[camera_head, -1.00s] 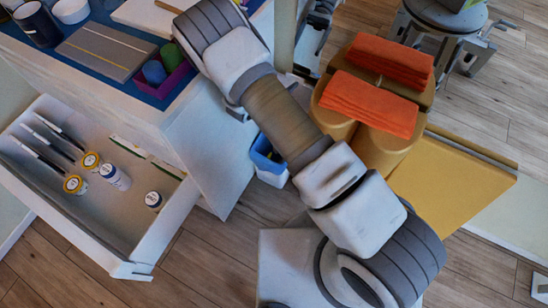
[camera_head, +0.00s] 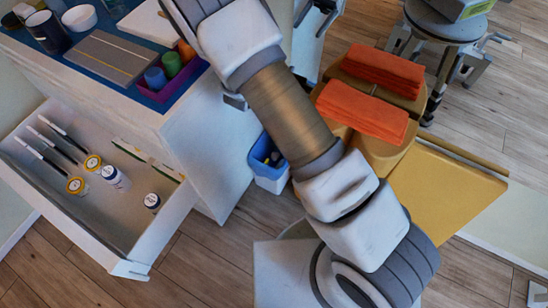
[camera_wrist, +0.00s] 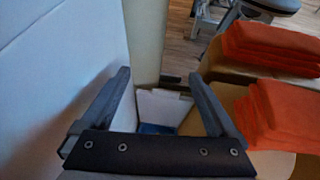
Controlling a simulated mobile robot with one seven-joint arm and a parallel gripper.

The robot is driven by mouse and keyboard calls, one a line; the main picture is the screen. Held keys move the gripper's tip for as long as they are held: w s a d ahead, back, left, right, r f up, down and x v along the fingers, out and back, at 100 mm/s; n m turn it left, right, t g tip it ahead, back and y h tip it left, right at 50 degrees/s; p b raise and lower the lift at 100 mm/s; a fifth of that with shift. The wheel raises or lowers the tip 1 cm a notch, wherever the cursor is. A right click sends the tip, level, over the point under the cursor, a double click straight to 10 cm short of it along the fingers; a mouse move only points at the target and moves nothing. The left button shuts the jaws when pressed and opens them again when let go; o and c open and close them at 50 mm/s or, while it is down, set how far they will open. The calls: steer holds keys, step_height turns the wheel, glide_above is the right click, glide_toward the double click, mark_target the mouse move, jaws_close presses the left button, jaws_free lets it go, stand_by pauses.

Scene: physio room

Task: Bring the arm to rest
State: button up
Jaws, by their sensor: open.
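My arm crosses the middle of the head view, from the base at the bottom right up to the top edge. Beyond the fingers stands a white bin with blue inside (camera_wrist: 162,108), which also shows in the head view (camera_head: 268,176). A white cabinet side fills the left of the wrist view, close to the left finger.
An open drawer (camera_head: 50,192) with pens and several small jars juts out at the left. The blue-topped cabinet holds a purple box (camera_head: 172,91), cups and a grey board (camera_head: 96,54). Orange towels (camera_head: 362,111) lie on tan rolls at the right. A yellow panel (camera_head: 445,190) stands beside them.

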steer(key=s+d+r+m+g+h, duration=0.1)
steer(key=s+d+r+m+g, duration=0.2)
steer(key=s+d+r+m, duration=0.5)
steer(key=s+d+r+m+g+h, duration=0.1)
steer(key=s+d+r+m+g, duration=0.4)
steer(key=d+r+m, duration=0.5)
steer(key=s+a+r+m+t+y, duration=0.1)
steer(key=s+a+r+m+y, duration=0.25)
steer(key=s, duration=0.35)
steer(key=s+a+r+m+y, duration=0.2)
steer(key=s+r+m, duration=0.1)
steer(key=s+m, duration=0.3)
steer(key=s+a+r+m+t+y, duration=0.1)
steer(key=s+a+r+m+y, duration=0.15)
steer(key=s, duration=0.55)
step_height(320, 180, up, 22)
steer(key=p, duration=2.1)
steer(key=shift+s+m+p, duration=0.3)
steer(key=shift+m+p, duration=0.1)
steer(key=shift+f, duration=0.1)
